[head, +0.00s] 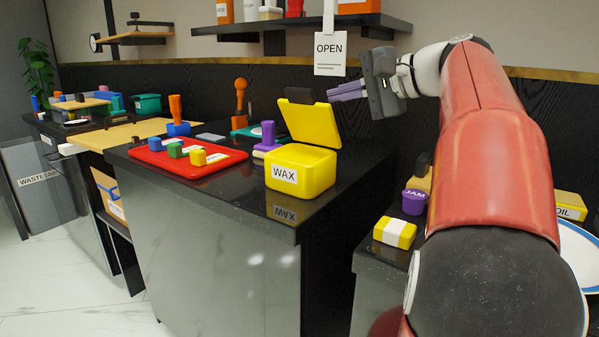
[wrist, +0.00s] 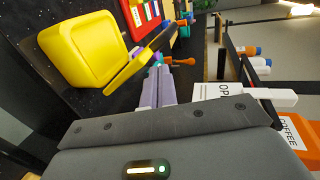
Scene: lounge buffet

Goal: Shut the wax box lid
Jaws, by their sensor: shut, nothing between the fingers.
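The yellow wax box (head: 300,176) stands on the dark counter near its right end, with a WAX label on its front. Its yellow lid (head: 312,124) is open, tilted up and back from the rear edge, with a dark tab (head: 299,95) at its top. My gripper (head: 332,94) is in the air to the right of the lid, a little above it, fingers pointing left. It is shut and empty, apart from the lid. In the wrist view the box (wrist: 88,52) is at upper left, the lid (wrist: 138,72) edge-on, and my purple fingers (wrist: 157,75) beside it.
A red tray (head: 188,160) with several coloured pieces lies left of the box. An OPEN sign (head: 329,52) hangs close behind my gripper, under a wall shelf (head: 300,24). A purple jam jar (head: 414,201) and a yellow block (head: 394,232) are on the lower counter at right.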

